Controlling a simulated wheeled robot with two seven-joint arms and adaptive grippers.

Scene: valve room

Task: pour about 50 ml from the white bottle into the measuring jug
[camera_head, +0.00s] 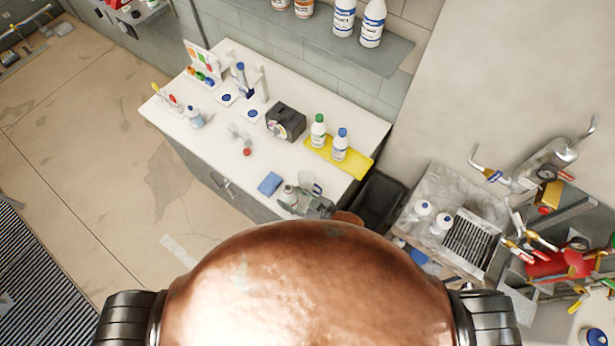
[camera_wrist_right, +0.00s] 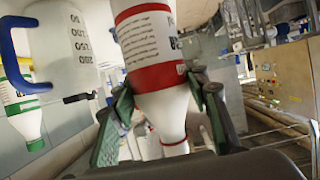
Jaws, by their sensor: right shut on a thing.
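My right gripper (camera_wrist_right: 168,105) is shut on a white bottle (camera_wrist_right: 160,95) with a red-edged label. The right wrist picture is upside down, so the bottle's neck points down in it; the bottle looks close to upright. The white measuring jug (camera_wrist_right: 68,50), with dark markings and a blue handle, stands beside the bottle in that view, apart from it. In the head view, the right gripper (camera_head: 303,203) is at the counter's near right corner, with the jug (camera_head: 308,181) just beyond it. The liquid level is not visible. My left gripper is not in view.
A blue pad (camera_head: 270,183) lies left of the gripper. A yellow tray (camera_head: 355,165) bears a green-capped bottle (camera_head: 318,131) and a blue-capped bottle (camera_head: 340,145). A black box (camera_head: 286,121) stands behind. A dark bin (camera_head: 378,200) is right of the counter.

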